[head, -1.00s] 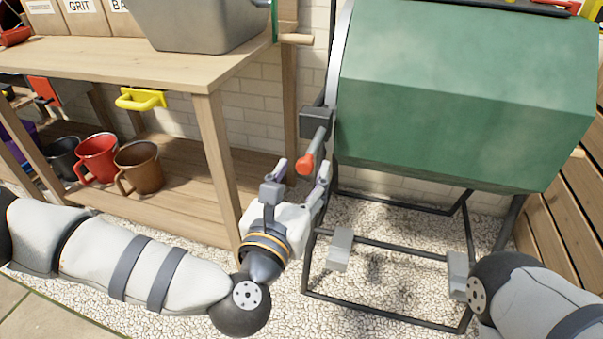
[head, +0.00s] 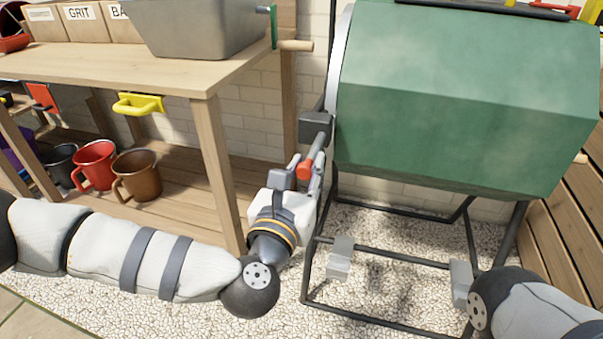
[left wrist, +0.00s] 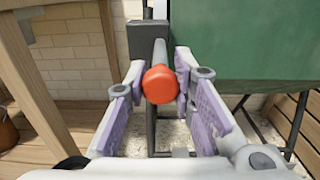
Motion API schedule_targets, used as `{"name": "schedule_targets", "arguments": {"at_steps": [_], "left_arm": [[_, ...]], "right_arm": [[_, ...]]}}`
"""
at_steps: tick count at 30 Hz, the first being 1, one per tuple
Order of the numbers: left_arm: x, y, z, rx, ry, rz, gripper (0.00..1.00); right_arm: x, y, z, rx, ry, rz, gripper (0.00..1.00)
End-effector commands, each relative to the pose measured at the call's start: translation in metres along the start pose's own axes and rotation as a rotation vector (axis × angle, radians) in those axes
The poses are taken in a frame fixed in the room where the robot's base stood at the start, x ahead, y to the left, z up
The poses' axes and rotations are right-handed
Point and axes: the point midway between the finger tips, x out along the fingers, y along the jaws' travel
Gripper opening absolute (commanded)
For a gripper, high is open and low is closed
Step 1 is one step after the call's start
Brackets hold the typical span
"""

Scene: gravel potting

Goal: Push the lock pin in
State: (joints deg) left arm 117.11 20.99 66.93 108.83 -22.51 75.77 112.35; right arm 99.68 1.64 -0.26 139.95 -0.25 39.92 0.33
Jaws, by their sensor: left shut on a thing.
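The lock pin is a grey rod with a red knob (head: 304,169). It sticks out from a dark block (head: 314,125) at the left side of the green drum (head: 460,110). In the left wrist view the red knob (left wrist: 159,84) faces the camera, with the rod behind it running to the dark block (left wrist: 147,42). My left gripper (head: 304,172) is shut on the lock pin, with its purple-padded fingers on either side. How deep the pin sits in the block cannot be told.
The drum stands on a black tube frame (head: 385,325) over pale gravel. Two grey blocks (head: 341,258) show at the frame's lower bars. A wooden bench (head: 205,85) stands at left, with mugs (head: 136,170) on its lower shelf. Wooden boards (head: 560,235) are at right.

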Motion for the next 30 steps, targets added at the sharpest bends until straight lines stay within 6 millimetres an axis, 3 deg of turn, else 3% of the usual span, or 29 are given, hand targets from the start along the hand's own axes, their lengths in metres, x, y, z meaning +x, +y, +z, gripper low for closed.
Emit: {"name": "schedule_targets", "arguments": {"at_steps": [30], "left_arm": [[0.041,-0.001,-0.002,0.000,0.003,-0.001,0.03]], "right_arm": [[0.018,0.000,-0.006,0.000,-0.024,0.001,0.57]]}}
